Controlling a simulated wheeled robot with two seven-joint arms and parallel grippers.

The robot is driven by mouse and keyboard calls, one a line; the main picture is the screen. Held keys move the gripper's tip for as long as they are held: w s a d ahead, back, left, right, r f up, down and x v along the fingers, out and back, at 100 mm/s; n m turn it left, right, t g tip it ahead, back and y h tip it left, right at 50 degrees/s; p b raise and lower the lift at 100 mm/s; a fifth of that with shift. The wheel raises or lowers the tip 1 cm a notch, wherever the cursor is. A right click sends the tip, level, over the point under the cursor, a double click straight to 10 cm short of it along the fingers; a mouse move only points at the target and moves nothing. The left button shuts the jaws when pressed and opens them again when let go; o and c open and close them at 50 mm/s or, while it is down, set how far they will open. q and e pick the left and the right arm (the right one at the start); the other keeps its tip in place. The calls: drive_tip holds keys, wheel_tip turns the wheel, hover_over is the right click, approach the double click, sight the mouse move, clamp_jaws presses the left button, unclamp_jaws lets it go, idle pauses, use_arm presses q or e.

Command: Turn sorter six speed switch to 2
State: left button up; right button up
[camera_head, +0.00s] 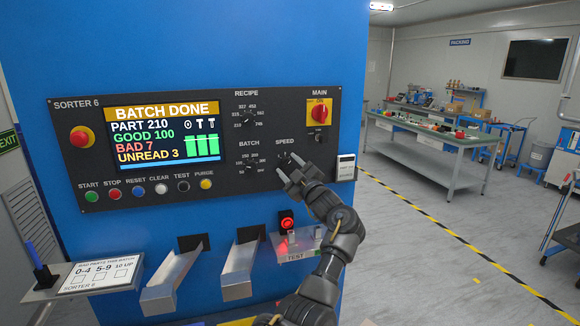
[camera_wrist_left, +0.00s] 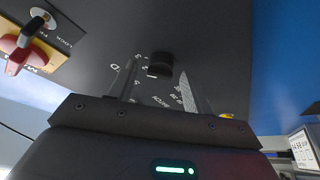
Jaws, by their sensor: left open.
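The Sorter 6 panel (camera_head: 225,150) is a black plate on a blue cabinet. Its SPEED switch (camera_head: 290,161) is a small black knob at the lower right, under the SPEED label, partly hidden by my gripper. My left gripper (camera_head: 286,178) is open in front of the panel, close to this switch. In the left wrist view the black knob (camera_wrist_left: 160,64) shows ahead between the two spread fingers (camera_wrist_left: 155,88), with white dial marks around it. I cannot tell its exact setting. The fingers do not appear to touch the knob. My right gripper is not in view.
The BATCH knob (camera_head: 249,168) is left of the switch, the RECIPE knob (camera_head: 247,120) above it. The red MAIN switch (camera_head: 320,111) is up and right. A lit red TEST unit (camera_head: 287,222) and two metal chutes (camera_head: 172,279) stick out below. A green bench (camera_head: 430,140) stands behind right.

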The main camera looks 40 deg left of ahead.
use_arm(q)
drive_tip(key=c, duration=1)
drive_tip(key=shift+f+n+b, duration=0.15)
drive_tip(key=shift+n+b, duration=0.15)
drive_tip(key=shift+b, duration=0.3)
drive_tip(key=n+g+b, duration=0.1)
drive_tip(key=n+b, duration=0.1)
drive_tip(key=b, duration=0.1)
drive_tip(key=n+h+b, duration=0.1)
drive_tip(key=n+b, duration=0.1)
drive_tip(key=b, duration=0.1)
drive_tip(key=shift+w+d+n+g, duration=0.1)
drive_tip(key=shift+d+n+g, duration=0.05)
drive_tip(key=shift+n+g, duration=0.25)
drive_tip(key=shift+r+n+g+h+b, duration=0.3)
drive_tip(key=shift+n+h+b, duration=0.1)
drive_tip(key=shift+n+b, duration=0.65)
drive_tip(key=shift+n+h+b, duration=0.3)
drive_tip(key=shift+n+h, duration=0.1)
drive_tip(key=shift+n, duration=0.65)
drive_tip(key=shift+r, duration=0.1)
drive_tip(key=o, duration=1)
